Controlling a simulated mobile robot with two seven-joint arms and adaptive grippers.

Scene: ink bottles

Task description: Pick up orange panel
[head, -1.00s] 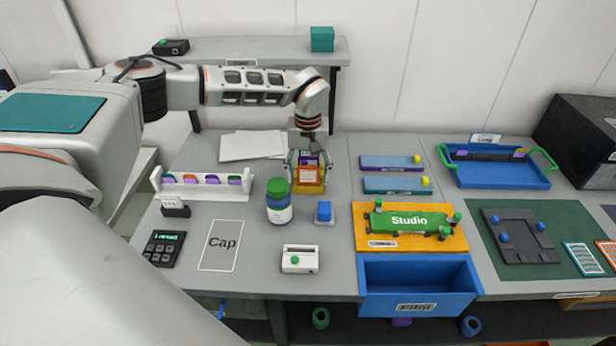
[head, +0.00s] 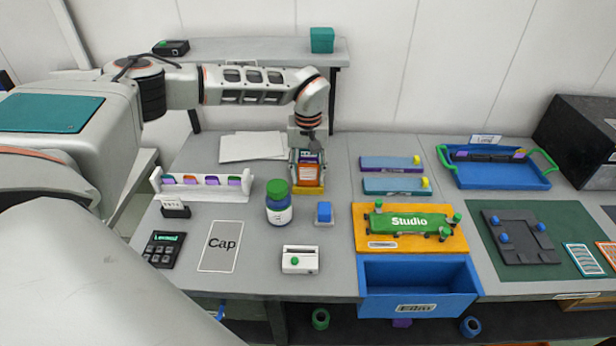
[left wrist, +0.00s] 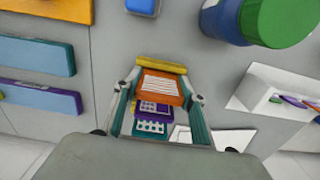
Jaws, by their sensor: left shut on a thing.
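The orange panel (head: 311,174) stands in a yellow holder (head: 297,188) at the back middle of the grey bench. A purple panel (head: 310,156) shows just behind it. In the left wrist view the orange panel (left wrist: 161,88) lies between the fingertips, with the yellow holder (left wrist: 162,66) beyond and the purple panel (left wrist: 152,108) nearer the palm. My left gripper (head: 308,168) comes down from above, its fingers shut on the side edges of the orange panel. The gripper (left wrist: 160,84) partly hides the holder. My right gripper is in neither view.
A blue bottle with a green cap (head: 279,200) stands front-left of the holder, and a small blue block (head: 324,212) in front. A white rack (head: 200,187) is at left. Purple and teal boxes (head: 391,164) lie to the right. The bench immediately around the holder is mostly clear.

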